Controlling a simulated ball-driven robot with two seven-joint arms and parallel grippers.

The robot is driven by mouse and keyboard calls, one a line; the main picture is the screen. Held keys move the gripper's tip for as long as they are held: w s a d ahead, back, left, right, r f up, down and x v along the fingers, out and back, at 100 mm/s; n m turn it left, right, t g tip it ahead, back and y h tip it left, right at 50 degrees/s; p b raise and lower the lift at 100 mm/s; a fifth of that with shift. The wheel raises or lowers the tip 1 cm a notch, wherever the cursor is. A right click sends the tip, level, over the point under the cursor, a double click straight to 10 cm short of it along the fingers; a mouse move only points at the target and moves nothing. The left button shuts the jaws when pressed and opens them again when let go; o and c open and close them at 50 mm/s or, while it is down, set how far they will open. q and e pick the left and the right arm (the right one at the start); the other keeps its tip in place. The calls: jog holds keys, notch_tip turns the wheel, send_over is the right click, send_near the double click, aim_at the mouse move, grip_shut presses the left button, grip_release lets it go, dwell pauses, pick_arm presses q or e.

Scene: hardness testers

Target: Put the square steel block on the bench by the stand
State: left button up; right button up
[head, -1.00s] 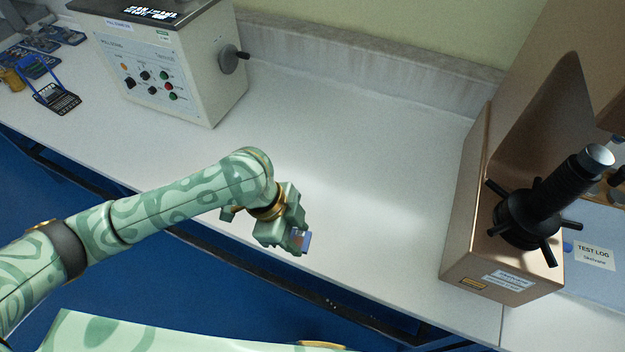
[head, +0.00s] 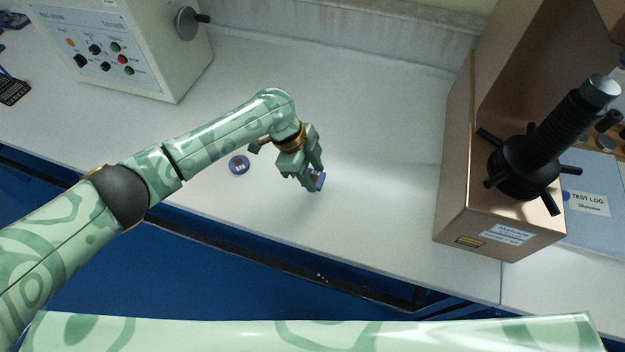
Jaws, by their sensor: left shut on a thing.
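My left gripper (head: 312,184) is shut on a small square block (head: 319,181) with blue edges and a brownish face. The fingers hide most of the block. The gripper points down over the white bench (head: 385,215), in the middle of the head view; I cannot tell whether the block touches the bench. The copper-coloured tester stand (head: 500,225), with a black screw and spoked handwheel, is to the right, apart from the gripper by a stretch of bare bench. My right gripper is not in view.
A cream control box (head: 125,50) stands at the back left. A blue test log (head: 590,205) lies right of the stand. The bench's front edge drops to blue floor.

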aim_at(311, 175)
pick_arm(q)
notch_tip(311, 175, down, 4)
jog(key=shift+w+d+r+b, duration=0.1)
jog(key=shift+r+b, duration=0.15)
jog(key=shift+b, duration=0.5)
jog(key=shift+r, duration=0.1)
jog(key=o, duration=1.1)
